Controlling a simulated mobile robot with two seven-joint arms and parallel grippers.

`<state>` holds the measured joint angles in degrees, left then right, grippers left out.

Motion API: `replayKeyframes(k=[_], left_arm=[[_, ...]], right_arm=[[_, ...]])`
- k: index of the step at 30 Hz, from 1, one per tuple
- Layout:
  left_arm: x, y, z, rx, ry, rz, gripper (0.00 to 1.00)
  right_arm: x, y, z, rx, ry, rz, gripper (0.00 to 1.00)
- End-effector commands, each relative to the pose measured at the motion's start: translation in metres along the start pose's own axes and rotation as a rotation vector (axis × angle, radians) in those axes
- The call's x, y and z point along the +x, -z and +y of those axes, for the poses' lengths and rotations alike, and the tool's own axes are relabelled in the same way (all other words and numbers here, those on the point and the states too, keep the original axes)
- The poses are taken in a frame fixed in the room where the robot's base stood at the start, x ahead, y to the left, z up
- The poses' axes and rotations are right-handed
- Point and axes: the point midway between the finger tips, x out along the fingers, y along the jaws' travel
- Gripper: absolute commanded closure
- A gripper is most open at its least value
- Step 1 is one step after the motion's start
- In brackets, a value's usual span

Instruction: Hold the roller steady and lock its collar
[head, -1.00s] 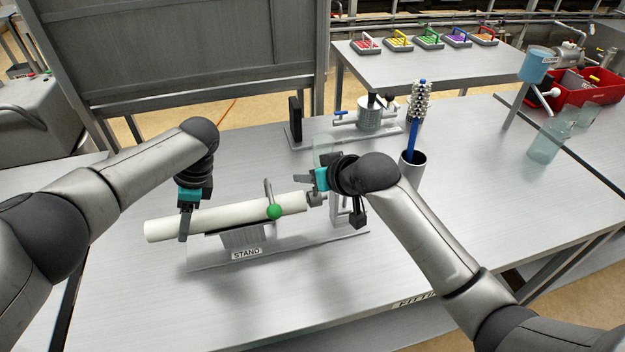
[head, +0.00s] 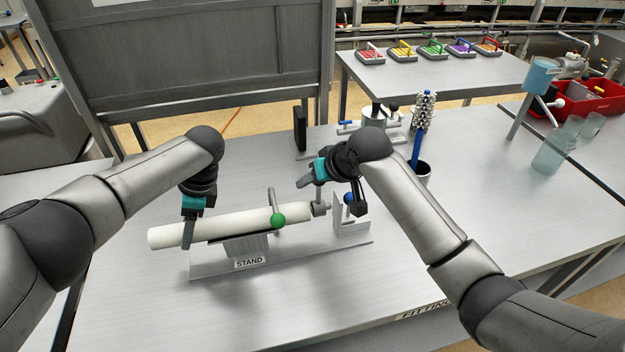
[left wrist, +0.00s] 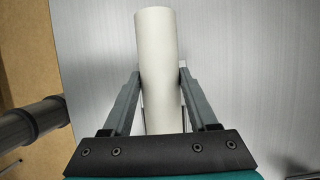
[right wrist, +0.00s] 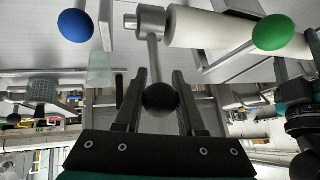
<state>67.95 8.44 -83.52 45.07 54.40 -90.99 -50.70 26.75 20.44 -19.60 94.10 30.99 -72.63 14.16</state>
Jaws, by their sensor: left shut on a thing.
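The cream roller (head: 180,234) lies on the grey stand (head: 205,268) labelled STAND, under a clamp bar with a green ball (head: 278,220). My left gripper (head: 188,238) is shut across the roller near its left end; the left wrist view shows the roller (left wrist: 158,60) between both fingers. The grey collar (head: 320,209) is at the roller's right end, with a lever rising from it. My right gripper (head: 308,181) is at the lever's top. In the right wrist view the lever's black ball (right wrist: 160,98) sits between the fingers; whether they press on it is unclear.
A blue ball handle (head: 349,197) stands by the stand's right upright. Behind are a brush (head: 420,125) in a cup and a metal fitting (head: 375,115). Clear jars (head: 556,145) and a red bin (head: 590,98) are at right. The front of the table is clear.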

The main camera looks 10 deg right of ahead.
Motion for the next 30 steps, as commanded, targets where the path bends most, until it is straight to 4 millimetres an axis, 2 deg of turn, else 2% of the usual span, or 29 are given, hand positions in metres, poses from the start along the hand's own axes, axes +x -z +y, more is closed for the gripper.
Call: replayKeyframes(k=[1, 8, 16, 20, 26, 30], left_arm=[[0.001, 0.002, 0.001, 0.001, -0.003, 0.003, 1.0], [0.001, 0.002, 0.001, 0.001, -0.003, 0.004, 1.0], [0.001, 0.002, 0.001, 0.0, -0.003, 0.004, 1.0], [0.001, 0.002, 0.001, 0.0, -0.003, 0.004, 1.0], [0.001, 0.002, 0.001, 0.0, -0.003, 0.003, 1.0], [0.001, 0.002, 0.001, 0.0, -0.003, 0.003, 1.0]], right_arm=[[0.001, -0.001, -0.001, -0.001, 0.001, -0.003, 0.57], [0.0, -0.001, -0.001, -0.001, 0.001, -0.001, 0.31], [-0.001, 0.0, 0.0, -0.001, 0.001, 0.001, 0.31], [-0.008, 0.0, 0.0, 0.0, 0.001, 0.002, 0.31], [-0.035, 0.0, 0.001, -0.003, -0.001, 0.004, 0.31], [-0.061, 0.0, 0.001, -0.003, -0.002, 0.003, 0.31]])
